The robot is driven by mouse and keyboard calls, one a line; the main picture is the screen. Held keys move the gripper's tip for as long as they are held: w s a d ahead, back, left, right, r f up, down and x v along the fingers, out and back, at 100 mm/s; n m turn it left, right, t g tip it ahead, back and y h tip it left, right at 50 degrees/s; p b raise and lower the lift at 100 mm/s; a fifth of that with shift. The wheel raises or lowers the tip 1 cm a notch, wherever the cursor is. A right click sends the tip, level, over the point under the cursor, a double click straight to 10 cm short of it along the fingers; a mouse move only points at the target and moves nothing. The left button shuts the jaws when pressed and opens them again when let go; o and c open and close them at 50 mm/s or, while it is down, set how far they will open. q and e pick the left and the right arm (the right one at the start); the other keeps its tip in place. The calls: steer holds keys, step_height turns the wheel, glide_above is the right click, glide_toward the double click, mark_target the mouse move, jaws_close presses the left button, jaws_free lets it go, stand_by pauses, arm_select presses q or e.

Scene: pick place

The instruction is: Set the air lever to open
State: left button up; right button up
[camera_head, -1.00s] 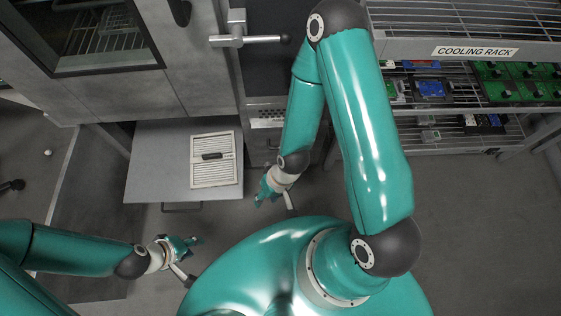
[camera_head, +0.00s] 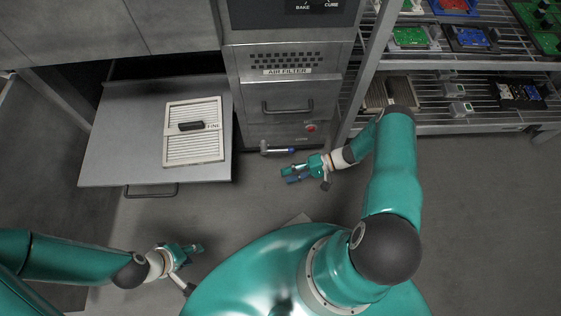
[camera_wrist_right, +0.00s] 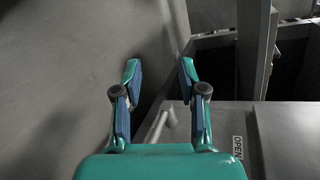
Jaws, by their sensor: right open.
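The air lever (camera_head: 278,151) is a short bar low on the front of the grey machine, below the drawer marked AIR FILTER. My right gripper (camera_head: 286,174) is just in front of and below it in the head view, apart from it. In the right wrist view my right gripper (camera_wrist_right: 160,70) has its fingers spread with nothing held. A grey bar, seemingly the lever (camera_wrist_right: 158,125), shows beyond and between the fingers. An OPEN label (camera_wrist_right: 238,148) is to its right. My left gripper (camera_head: 196,250) is far from the lever at lower left; its finger gap is unclear.
An open drawer or tray (camera_head: 115,150) juts out at left with a pleated filter (camera_head: 193,150) on it. The AIR FILTER drawer (camera_head: 283,106) is above the lever. A wire rack (camera_head: 465,130) with boards stands at right. Floor in front of the machine is clear.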

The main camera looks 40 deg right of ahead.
steer(key=d+f+t+h+b, duration=0.2)
steer(key=d+f+t+b, duration=0.5)
steer(key=d+t, duration=0.5)
arm_select(q)
step_height(320, 180, down, 11)
steer(key=shift+b, duration=0.45)
arm_select(e)
steer(key=w+a, duration=0.2)
steer(key=w, duration=0.2)
steer(key=w+a+g, duration=0.1)
steer(key=w+a, duration=0.2)
steer(key=w, duration=0.1)
steer(key=w+a+g, duration=0.1)
steer(key=w+a, duration=0.1)
steer(key=w, duration=0.2)
steer(key=shift+w+a+r+m, duration=0.25)
steer(key=shift+a+r+m, duration=0.05)
steer(key=shift+r, duration=0.1)
arm_select(q)
steer(key=shift+r, duration=0.1)
arm_select(e)
jaws_close()
